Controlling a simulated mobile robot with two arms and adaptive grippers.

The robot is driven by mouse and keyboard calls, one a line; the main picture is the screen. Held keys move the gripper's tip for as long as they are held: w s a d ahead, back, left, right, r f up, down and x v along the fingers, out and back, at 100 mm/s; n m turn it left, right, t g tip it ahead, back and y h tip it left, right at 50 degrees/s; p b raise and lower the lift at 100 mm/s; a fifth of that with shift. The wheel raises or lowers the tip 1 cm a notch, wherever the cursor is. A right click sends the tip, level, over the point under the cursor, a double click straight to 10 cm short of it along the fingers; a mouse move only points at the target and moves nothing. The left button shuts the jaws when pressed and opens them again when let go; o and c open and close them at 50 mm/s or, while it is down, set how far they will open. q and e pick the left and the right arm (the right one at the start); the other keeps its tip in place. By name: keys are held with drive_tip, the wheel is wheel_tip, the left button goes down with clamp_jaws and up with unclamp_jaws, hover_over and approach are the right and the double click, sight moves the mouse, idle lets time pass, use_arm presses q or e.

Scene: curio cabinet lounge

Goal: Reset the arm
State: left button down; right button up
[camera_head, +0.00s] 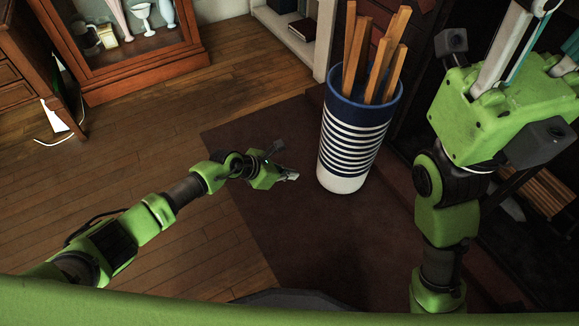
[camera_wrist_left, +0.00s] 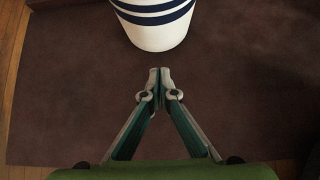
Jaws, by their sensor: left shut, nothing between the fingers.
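My left arm comes in from the left in the head view, low over the floor. Its green gripper (camera_head: 289,177) points right, toward a white and blue striped bin (camera_head: 352,148). In the left wrist view the two fingers (camera_wrist_left: 160,72) meet at their tips with nothing between them. The bin's white base (camera_wrist_left: 158,32) shows just beyond the tips, apart from them. My right arm stands raised at the right of the head view. Its gripper (camera_head: 515,45) points up, and its fingertips are cut off by the frame edge.
Several wooden sticks (camera_head: 377,60) stand upright in the bin. The bin stands on a dark brown rug (camera_head: 245,145). A glass-fronted cabinet (camera_head: 140,75) with white vessels is at the upper left. A white shelf (camera_head: 292,35) is behind. Wooden floor (camera_head: 150,130) is clear at left.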

use_arm(q)
drive_tip(key=shift+s+r, duration=0.15)
drive_tip(key=shift+s, duration=0.15)
